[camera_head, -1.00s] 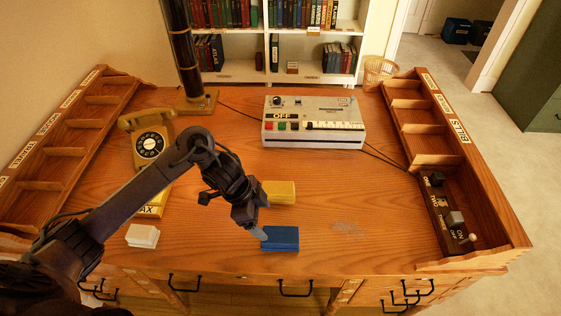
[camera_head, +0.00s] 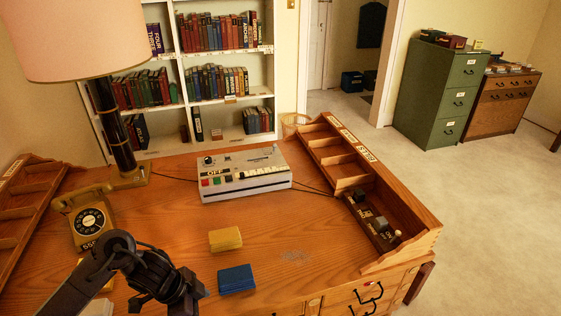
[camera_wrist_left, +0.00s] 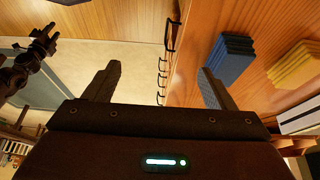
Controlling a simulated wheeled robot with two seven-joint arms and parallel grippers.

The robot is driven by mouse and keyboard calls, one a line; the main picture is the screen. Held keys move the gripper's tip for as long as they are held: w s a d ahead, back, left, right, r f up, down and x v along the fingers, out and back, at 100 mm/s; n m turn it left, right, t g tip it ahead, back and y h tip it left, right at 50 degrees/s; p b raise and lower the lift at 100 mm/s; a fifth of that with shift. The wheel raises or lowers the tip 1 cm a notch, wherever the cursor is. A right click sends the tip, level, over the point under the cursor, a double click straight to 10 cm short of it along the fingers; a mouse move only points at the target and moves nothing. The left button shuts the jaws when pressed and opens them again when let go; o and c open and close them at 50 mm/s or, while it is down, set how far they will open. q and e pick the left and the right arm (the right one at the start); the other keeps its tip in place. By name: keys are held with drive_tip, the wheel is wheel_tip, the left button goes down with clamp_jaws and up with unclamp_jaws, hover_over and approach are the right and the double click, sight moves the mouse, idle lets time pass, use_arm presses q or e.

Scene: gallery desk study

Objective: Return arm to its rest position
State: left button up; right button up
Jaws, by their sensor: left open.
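My left arm comes in at the lower left of the head view. Its wrist end (camera_head: 165,280) hangs at the bottom edge, left of the blue block (camera_head: 237,279), and its fingertips are not clear there. In the left wrist view the two fingers of my left gripper (camera_wrist_left: 160,86) stand wide apart with nothing between them. The blue block (camera_wrist_left: 232,58) shows beyond the right finger, apart from it. The yellow block (camera_head: 225,240) lies behind the blue one on the desk (camera_head: 170,215).
A gold telephone (camera_head: 90,219) and a lamp (camera_head: 118,130) stand at the left. A grey machine marked OFF (camera_head: 243,180) sits at the back. A wooden rack (camera_head: 350,165) with a switch box (camera_head: 371,222) lines the right side.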

use_arm(q)
drive_tip(key=d+r+n+t, duration=0.3)
drive_tip(key=d+t, duration=0.2)
drive_tip(key=d, duration=0.4)
drive_tip(key=s+a+r+n+g+y, duration=0.35)
drive_tip(key=s+a+n, duration=0.65)
drive_tip(key=s, duration=0.4)
wheel_tip(320, 180, down, 31)
drive_tip(key=s, duration=0.2)
drive_tip(key=s+a+f+g, duration=0.1)
drive_tip(key=s+a+f, duration=0.1)
drive_tip(key=s+f, duration=0.7)
drive_tip(key=s+a+f+b, duration=0.1)
drive_tip(key=s+a+f, duration=0.1)
drive_tip(key=s+f, duration=0.8)
drive_tip(key=shift+s+f+m+g+y+b, duration=0.25)
drive_tip(key=shift+f+m+g+y+b, duration=0.1)
drive_tip(key=shift+f+y, duration=0.1)
use_arm(e)
drive_tip(key=shift+w+f, duration=0.5)
drive_tip(key=shift+f, duration=0.25)
